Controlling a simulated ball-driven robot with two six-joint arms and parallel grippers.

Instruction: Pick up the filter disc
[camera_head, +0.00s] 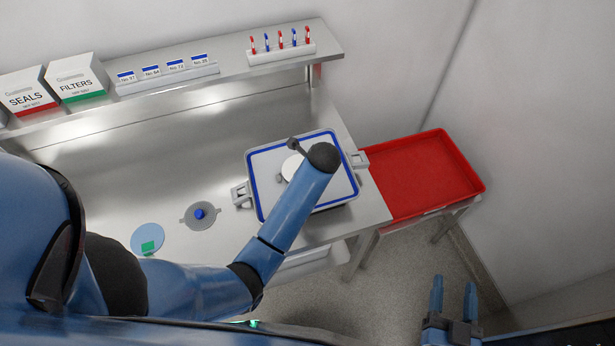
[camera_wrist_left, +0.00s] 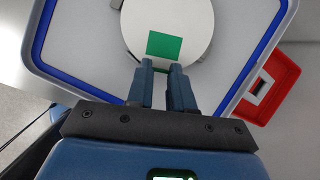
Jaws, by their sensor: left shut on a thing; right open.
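The white round filter disc (camera_wrist_left: 192,18) with a green patch (camera_wrist_left: 165,46) shows large in the left wrist view. My left gripper (camera_wrist_left: 161,69) is shut on its near edge. In the head view the disc (camera_head: 291,168) is over the grey blue-rimmed tray (camera_head: 335,198), partly hidden by my left arm. The gripper's fingers are hidden there. I cannot tell whether the disc touches the tray's floor. A second, pale blue disc (camera_head: 146,233) with a green patch lies on the bench at left. My right gripper (camera_head: 453,288) is open and empty, low at right, away from the bench.
A grey round part (camera_head: 207,222) with a blue knob lies on the steel bench (camera_head: 100,175) left of the tray. A red bin (camera_head: 425,180) stands right of the bench. SEALS (camera_head: 28,99) and FILTERS (camera_head: 76,86) boxes stand on the back shelf.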

